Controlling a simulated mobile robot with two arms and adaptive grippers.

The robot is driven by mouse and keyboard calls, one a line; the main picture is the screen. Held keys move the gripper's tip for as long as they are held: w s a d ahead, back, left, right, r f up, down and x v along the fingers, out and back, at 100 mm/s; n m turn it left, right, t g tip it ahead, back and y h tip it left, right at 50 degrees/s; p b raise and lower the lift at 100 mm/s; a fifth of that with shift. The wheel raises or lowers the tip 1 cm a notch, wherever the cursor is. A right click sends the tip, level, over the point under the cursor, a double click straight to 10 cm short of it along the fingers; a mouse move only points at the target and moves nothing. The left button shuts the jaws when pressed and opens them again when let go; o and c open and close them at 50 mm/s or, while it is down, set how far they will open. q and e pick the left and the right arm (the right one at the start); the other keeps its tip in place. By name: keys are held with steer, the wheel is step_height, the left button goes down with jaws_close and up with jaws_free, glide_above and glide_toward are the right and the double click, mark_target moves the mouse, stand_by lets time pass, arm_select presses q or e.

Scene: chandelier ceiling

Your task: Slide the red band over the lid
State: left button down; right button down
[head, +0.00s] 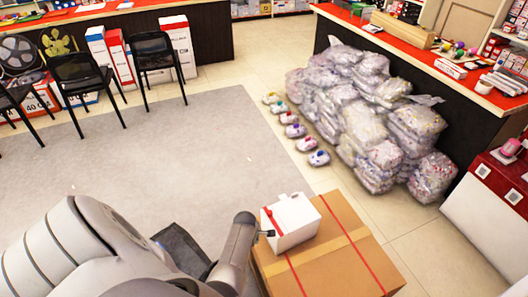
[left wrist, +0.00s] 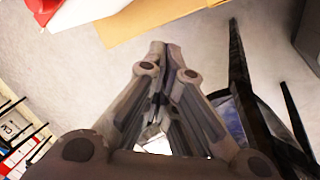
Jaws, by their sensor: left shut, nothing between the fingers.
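A small white box with a white lid (head: 294,213) sits on a large cardboard box. A thin red band (head: 271,219) runs along the lid's left part and shows at its left side. My left gripper (head: 266,233) is at the left side of the white box, its fingertips close to the band; I cannot tell whether they touch it. In the left wrist view the fingers (left wrist: 158,50) are shut together with nothing between them. A corner of the white box (left wrist: 85,12) with red on it shows at the top left there. My right gripper is not in view.
The cardboard box (head: 325,262) has red lines and a tan tape strip on top. Piled plastic-wrapped bags (head: 365,115) stand behind it, beside a row of several small wrapped items (head: 295,131). Black chairs (head: 155,55) stand far left. The grey carpet (head: 170,150) is mostly clear.

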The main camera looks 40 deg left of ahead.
mark_target(273, 224)
arm_select(q)
steer(key=w+a+r+n+h+p, duration=0.1)
steer(key=w+a+r+n, duration=0.1)
steer(key=r+n, duration=0.7)
steer(key=w+n, duration=0.1)
steer(key=n, duration=0.3)
steer(key=shift+a+r+h, duration=0.3)
steer(key=shift+a+h, duration=0.1)
steer(key=shift+f, duration=0.1)
steer(key=w+f+b, duration=0.6)
steer(key=f+b, duration=0.3)
steer(key=b, duration=0.6)
steer(key=shift+w+f, duration=0.2)
steer(key=shift+f, duration=0.05)
